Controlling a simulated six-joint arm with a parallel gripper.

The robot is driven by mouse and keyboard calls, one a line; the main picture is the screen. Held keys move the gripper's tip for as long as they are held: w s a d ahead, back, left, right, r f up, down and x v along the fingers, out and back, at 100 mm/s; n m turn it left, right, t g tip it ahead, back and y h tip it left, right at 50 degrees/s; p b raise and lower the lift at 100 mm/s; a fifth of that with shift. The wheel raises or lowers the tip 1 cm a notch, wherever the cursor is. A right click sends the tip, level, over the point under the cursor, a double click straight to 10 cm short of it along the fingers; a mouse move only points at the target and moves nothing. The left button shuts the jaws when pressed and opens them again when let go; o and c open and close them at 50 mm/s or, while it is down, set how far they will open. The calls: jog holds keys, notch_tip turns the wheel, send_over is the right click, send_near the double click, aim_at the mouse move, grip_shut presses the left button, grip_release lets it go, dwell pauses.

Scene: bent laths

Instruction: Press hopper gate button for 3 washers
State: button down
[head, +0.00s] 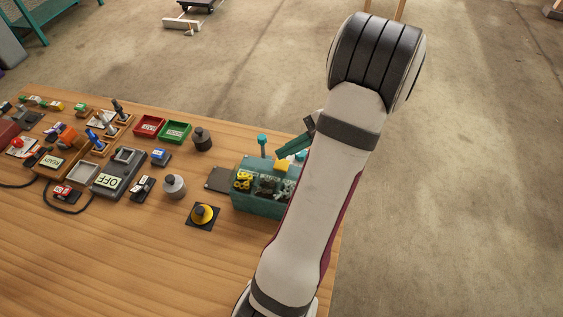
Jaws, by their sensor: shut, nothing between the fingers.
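A yellow domed push button (203,214) sits on a black square plate on the wooden table, left of my arm. A teal box (258,202) with several compartments stands right of it, at the table's right side. Yellow and dark small parts show in its compartments; my arm covers its right side. No label I can read marks a hopper or its gate button, and I cannot single out any washers.
A grey knob (174,186) and a dark knob (202,139) stand left of the box. A grey OFF switch box (119,175), red tray (149,126) and green tray (174,132) lie farther left among several small devices. The table's front middle is clear.

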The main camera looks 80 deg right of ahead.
aim_at(287, 163)
jog(key=shift+r, duration=2.15)
dwell(0.8)
notch_tip(287, 163, up, 4)
jog(key=shift+f, duration=0.1)
jog(key=shift+f, duration=0.15)
jog(key=shift+f, duration=4.3)
jog(key=shift+f, duration=0.1)
jog(key=shift+f, duration=0.3)
